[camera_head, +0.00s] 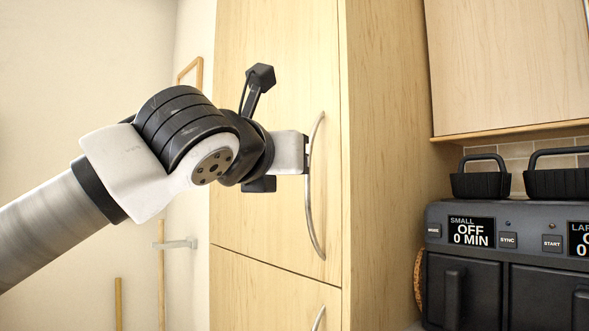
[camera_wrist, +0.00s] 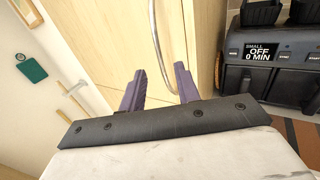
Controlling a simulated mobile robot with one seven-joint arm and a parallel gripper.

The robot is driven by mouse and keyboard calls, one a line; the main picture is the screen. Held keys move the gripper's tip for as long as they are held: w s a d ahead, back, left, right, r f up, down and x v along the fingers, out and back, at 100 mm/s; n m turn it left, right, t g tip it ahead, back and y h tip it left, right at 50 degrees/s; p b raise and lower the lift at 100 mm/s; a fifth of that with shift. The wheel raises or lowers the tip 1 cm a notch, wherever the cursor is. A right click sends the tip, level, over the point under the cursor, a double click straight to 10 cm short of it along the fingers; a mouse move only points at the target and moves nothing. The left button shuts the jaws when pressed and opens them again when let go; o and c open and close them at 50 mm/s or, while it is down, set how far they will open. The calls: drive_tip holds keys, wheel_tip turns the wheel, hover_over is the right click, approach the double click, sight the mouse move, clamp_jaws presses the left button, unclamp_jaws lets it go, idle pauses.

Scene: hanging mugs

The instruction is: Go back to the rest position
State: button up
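My gripper (camera_head: 306,153) is beside the long curved metal handle (camera_head: 311,190) of the tall light-wood cabinet (camera_head: 270,60) in the head view. Its fingertips overlap the handle there, and I cannot tell whether they touch it. In the wrist view the two purple fingers (camera_wrist: 160,88) stand apart, with a clear gap and no held object visible between them. No mug shows in either view.
A dark double-drawer appliance (camera_head: 500,255) with two black baskets on top, one of them the smaller basket (camera_head: 480,180), stands right of the cabinet. An upper cabinet (camera_head: 510,65) hangs above it. A pale wall (camera_head: 80,90) lies to the left.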

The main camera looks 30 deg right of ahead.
drive_tip(key=shift+s+a, duration=0.45)
drive_tip(key=shift+a, duration=0.05)
